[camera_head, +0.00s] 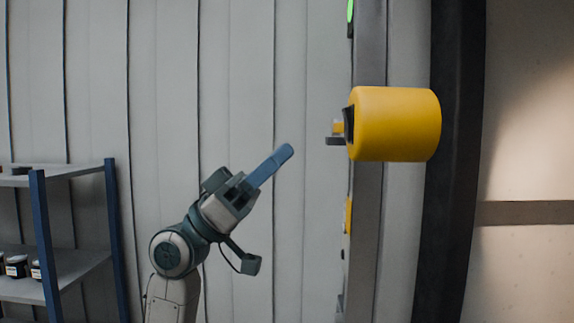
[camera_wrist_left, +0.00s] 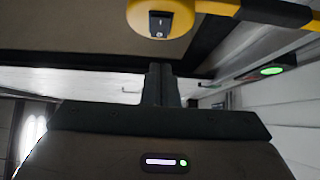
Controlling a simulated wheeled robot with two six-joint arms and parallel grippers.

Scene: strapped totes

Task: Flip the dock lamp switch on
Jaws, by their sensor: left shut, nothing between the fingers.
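A yellow rounded housing (camera_head: 396,124) stands out from a grey post in the head view. Its left face carries a dark switch (camera_head: 349,125), seen edge-on. In the left wrist view the yellow housing (camera_wrist_left: 186,14) is at the top, and its black rocker switch (camera_wrist_left: 160,24) with small pale marks faces the camera. I cannot tell which way the rocker is set. My left gripper (camera_head: 286,152) is shut and empty, pointing up and right, left of and slightly below the switch, apart from it. Its closed fingers (camera_wrist_left: 161,85) show below the switch in the wrist view. My right gripper is out of view.
A blue-framed shelf (camera_head: 45,240) with several dark jars stands at the left. A green light (camera_head: 350,11) sits high on the post (camera_head: 369,200); a green light also shows in the wrist view (camera_wrist_left: 271,71). A yellow piece (camera_head: 348,215) is lower on the post.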

